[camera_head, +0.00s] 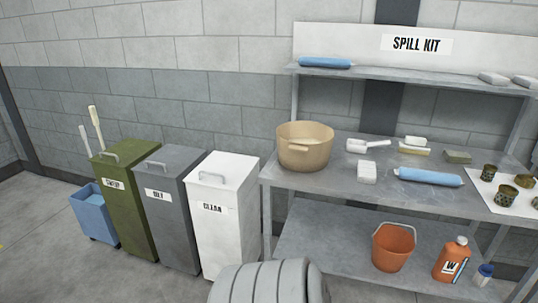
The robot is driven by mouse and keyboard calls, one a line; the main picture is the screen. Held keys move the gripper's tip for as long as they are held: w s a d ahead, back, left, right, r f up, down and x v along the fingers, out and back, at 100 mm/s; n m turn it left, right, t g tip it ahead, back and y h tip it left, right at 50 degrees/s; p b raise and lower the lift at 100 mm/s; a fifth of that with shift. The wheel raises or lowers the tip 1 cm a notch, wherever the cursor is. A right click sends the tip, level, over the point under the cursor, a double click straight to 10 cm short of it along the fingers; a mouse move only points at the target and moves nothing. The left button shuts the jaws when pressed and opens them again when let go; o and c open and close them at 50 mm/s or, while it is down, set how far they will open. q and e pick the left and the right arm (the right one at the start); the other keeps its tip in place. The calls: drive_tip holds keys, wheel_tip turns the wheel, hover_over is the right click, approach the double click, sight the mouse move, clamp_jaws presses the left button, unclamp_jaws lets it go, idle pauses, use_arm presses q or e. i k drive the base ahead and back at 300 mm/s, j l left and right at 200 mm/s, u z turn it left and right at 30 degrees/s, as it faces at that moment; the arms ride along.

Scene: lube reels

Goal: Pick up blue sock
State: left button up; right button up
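Two long blue sock-like rolls are in the head view. One blue sock (430,177) lies on the grey metal worktop towards the right, beside a white sheet. The other blue sock (325,62) lies on the upper shelf at its left end, below the "SPILL KIT" sign. Both are lying flat and uncovered. Neither of my grippers is in view.
The bench worktop (330,180) also holds a tan pot (305,146), a white scoop (369,146), pale blocks and small cans. The upper shelf (415,75) is mostly clear. Labelled bins (224,220) stand left.

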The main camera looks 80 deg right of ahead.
sight(438, 177)
drive_tip(key=z, duration=3.85)
drive_tip(key=i+l, duration=0.35)
drive_tip(key=l, duration=0.15)
drive_tip(key=i+l, duration=0.4)
drive_tip(key=l, duration=0.1)
